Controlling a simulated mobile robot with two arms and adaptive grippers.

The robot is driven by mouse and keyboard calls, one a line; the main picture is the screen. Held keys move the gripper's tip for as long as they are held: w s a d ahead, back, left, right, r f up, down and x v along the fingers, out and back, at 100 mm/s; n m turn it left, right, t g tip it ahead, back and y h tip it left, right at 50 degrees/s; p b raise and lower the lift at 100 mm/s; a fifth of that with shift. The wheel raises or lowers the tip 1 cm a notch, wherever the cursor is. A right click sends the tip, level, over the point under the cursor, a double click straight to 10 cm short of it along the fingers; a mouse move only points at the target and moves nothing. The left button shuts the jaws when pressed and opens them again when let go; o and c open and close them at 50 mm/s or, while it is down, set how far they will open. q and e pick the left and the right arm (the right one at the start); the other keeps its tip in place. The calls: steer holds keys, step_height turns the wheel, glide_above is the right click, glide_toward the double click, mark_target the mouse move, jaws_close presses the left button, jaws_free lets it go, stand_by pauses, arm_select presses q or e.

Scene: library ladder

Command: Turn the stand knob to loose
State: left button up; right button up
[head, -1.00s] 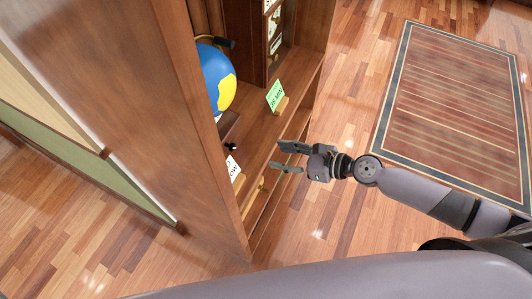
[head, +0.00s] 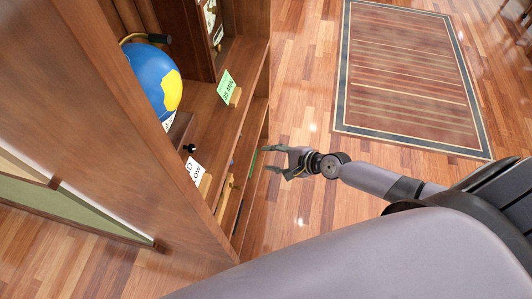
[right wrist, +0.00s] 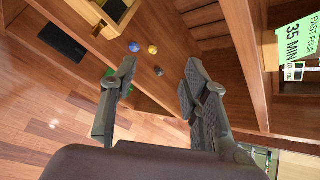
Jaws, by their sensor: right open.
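A blue and yellow globe (head: 153,80) stands in the bookcase at the left of the head view. A small black knob (head: 190,148) shows below it, by a dark wooden base (head: 178,130). I take it for the stand knob; its setting cannot be read. My right gripper (head: 270,160) is open and empty, to the right of the knob and apart from it, near the shelf's front edge. In the right wrist view its spread fingers (right wrist: 155,85) show with nothing between them. The knob is not clear there. My left gripper is out of view.
A green card (head: 227,86), also in the right wrist view (right wrist: 297,45), and a white card (head: 194,169) stand at the shelf edge. Small blue (right wrist: 134,46) and yellow (right wrist: 152,49) balls lie on a lower surface. Open floor and a striped rug (head: 410,75) lie to the right.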

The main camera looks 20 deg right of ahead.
steer(key=s+d+f+n+h+b, duration=0.1)
steer(key=d+f+n, duration=0.1)
steer(key=f, duration=0.3)
steer(key=s+d+f+n+h, duration=0.1)
steer(key=s+d+f+n, duration=0.1)
steer(key=f, duration=0.4)
steer(key=shift+d+f+g+h+b, duration=0.15)
steer(key=shift+g+h+b, duration=0.15)
steer(key=shift+b, duration=0.1)
